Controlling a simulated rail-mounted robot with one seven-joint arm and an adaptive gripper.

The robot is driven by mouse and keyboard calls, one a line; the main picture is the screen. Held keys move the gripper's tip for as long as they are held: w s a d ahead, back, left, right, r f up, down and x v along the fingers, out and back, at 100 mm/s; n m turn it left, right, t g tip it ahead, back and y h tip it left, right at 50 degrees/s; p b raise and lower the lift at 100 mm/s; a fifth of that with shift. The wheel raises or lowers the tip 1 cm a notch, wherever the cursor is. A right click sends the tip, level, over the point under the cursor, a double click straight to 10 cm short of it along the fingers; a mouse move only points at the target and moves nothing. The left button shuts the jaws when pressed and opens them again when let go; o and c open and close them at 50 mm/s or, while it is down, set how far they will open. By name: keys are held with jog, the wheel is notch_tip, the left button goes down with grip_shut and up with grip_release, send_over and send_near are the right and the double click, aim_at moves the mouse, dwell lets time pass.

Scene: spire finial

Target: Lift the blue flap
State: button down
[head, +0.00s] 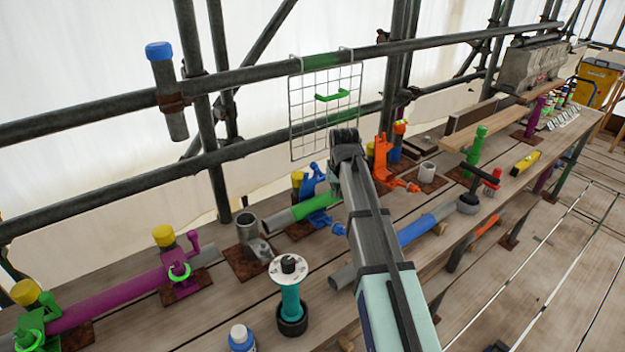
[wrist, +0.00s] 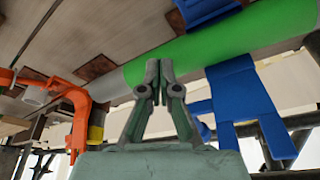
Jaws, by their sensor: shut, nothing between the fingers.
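The blue flap (head: 313,181) stands up at the green pipe on the bench, just left of my gripper in the head view. Blue parts also show in the wrist view: a slotted upright plate (wrist: 240,95) right of my gripper and a second blue piece (wrist: 207,10) at the top edge. I cannot tell exactly where the flap joins its base. My gripper (head: 345,135) is shut and empty, with its fingertips together (wrist: 159,66). In the wrist view the tips overlap the green pipe (wrist: 190,55). They are apart from the blue parts.
An orange clamp (head: 381,158) stands right of my gripper. A wire grid with a green handle (head: 332,97) hangs on the scaffold rail behind. A teal spool post (head: 290,300) and a purple pipe (head: 110,300) are at left front.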

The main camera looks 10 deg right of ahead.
aim_at(325, 177)
jog(key=shift+w+a+r, duration=0.1)
jog(key=shift+w+a, duration=0.2)
jog(key=shift+w, duration=0.2)
jog(key=shift+w+a, duration=0.25)
jog(key=shift+w, duration=0.25)
jog(key=shift+w+a+r, duration=0.1)
jog(key=shift+w, duration=0.05)
jog(key=shift+w+a+r+p, duration=0.15)
jog(key=shift+w+p, duration=0.1)
jog(key=shift+p, duration=0.05)
jog(key=shift+w+a+r+p, duration=0.2)
jog(key=shift+w+a+r, duration=0.15)
jog(key=shift+w, duration=0.25)
jog(key=shift+w+a+r+p, duration=0.2)
jog(key=shift+w+a, duration=0.1)
jog(key=shift+w, duration=0.25)
dwell(1.1)
